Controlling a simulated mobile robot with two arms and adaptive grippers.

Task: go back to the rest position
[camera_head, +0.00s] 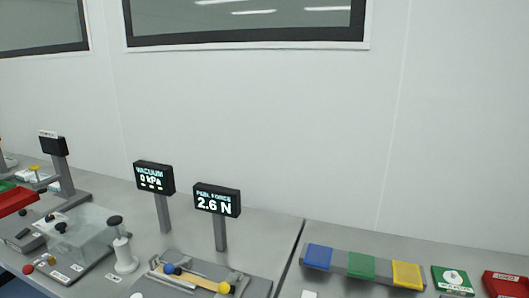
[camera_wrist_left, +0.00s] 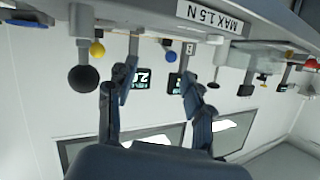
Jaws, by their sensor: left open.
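My left gripper (camera_wrist_left: 158,74) shows in the left wrist view. Its two dark fingers are spread apart with nothing between them. The view is upside down, with the bench along the top. Neither gripper can be made out in the head view, and my right gripper shows in no view.
The grey bench (camera_head: 273,232) carries a vacuum display (camera_head: 153,177) reading 0 kPa and a peel force display (camera_head: 216,200) reading 2.6 N. Blue (camera_head: 318,257), green (camera_head: 361,266) and yellow (camera_head: 407,275) blocks sit at right. A black ball (camera_wrist_left: 83,79) is beside my left gripper.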

